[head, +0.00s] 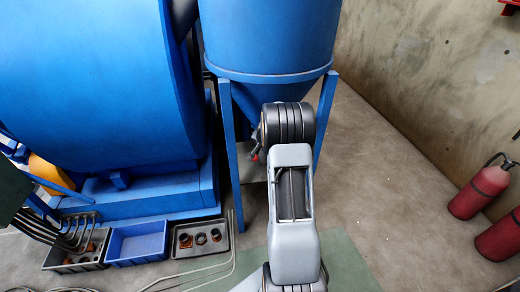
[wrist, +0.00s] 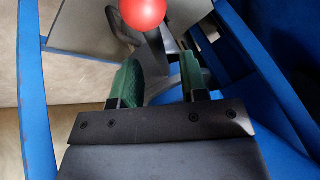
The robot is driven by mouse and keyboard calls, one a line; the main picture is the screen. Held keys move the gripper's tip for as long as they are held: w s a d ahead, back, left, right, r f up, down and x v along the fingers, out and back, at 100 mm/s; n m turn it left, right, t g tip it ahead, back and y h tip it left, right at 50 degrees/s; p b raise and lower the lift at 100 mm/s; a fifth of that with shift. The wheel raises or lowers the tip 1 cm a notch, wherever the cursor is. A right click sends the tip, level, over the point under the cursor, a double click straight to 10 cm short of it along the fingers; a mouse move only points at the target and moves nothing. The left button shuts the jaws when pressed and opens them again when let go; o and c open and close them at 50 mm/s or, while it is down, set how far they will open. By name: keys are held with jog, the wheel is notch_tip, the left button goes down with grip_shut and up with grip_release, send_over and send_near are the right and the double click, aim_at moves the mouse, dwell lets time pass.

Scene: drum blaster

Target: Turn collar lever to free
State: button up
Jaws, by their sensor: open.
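The collar lever shows in the wrist view as a round red knob (wrist: 143,12) at the top edge, just left of centre. Its shaft and the collar are not clear there. My gripper (wrist: 158,75) is open, with its two green-padded fingers apart and nothing seen held between them. The knob appears above the fingertips in the picture, apart from both pads. In the head view a small red lever end (head: 256,156) shows beneath the blue cone hopper (head: 270,88), at the left of my arm. My arm hides my gripper and most of the collar in that view.
Blue support legs (head: 232,160) stand around the hopper, and blue bars flank my gripper in the wrist view. A large blue drum (head: 90,80) stands left. Grey and blue bins (head: 137,243) sit on the floor. Red extinguishers (head: 480,190) stand far right; the floor between is open.

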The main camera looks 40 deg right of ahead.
jog(key=shift+w+d+f, duration=0.1)
jog(key=shift+w+f, duration=0.2)
jog(key=shift+f, duration=0.3)
grip_shut()
